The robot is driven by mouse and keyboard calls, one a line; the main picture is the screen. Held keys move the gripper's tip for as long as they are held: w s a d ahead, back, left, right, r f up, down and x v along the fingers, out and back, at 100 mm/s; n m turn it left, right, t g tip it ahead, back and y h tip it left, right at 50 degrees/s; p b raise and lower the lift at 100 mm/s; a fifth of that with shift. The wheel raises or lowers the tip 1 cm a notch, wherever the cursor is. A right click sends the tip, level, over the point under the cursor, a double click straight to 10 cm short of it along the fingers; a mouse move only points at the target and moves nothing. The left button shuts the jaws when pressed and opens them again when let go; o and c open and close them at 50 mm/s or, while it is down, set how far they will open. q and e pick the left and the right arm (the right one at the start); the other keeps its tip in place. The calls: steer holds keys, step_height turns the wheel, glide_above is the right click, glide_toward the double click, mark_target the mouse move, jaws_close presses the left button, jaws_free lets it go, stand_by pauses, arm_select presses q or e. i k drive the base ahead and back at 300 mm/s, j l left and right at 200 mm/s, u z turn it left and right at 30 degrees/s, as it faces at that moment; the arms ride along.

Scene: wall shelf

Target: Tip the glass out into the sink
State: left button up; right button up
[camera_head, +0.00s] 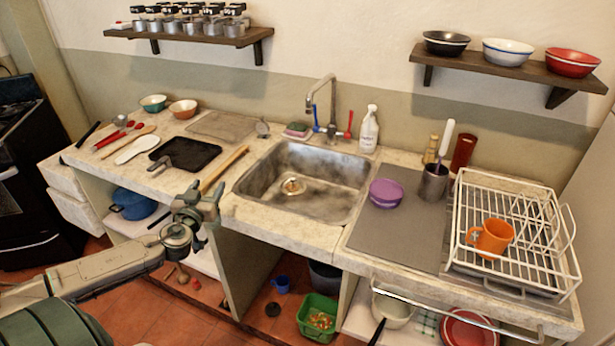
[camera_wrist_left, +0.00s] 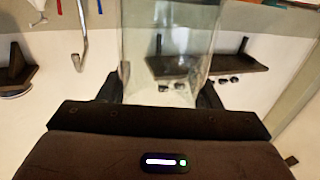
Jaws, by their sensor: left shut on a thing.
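In the left wrist view a clear glass (camera_wrist_left: 170,40) stands between the two fingers of my left gripper (camera_wrist_left: 157,92), which is shut on it. In the head view my left gripper (camera_head: 203,204) is at the counter's front edge, left of the sink; I cannot make out the glass there. Whether the glass holds anything cannot be told. The metal sink (camera_head: 330,165) is set in the counter, with its drain showing and no object standing in it. My right gripper is not in view.
The faucet (camera_head: 322,100) rises behind the sink. A wooden handle (camera_head: 224,168) and a black pan (camera_head: 185,155) lie left of it. A purple bowl (camera_head: 387,193) and a dish rack (camera_head: 512,225) with an orange mug stand right. The wrist view is upside down.

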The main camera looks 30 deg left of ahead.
mark_target(334, 183)
steer(key=i, duration=1)
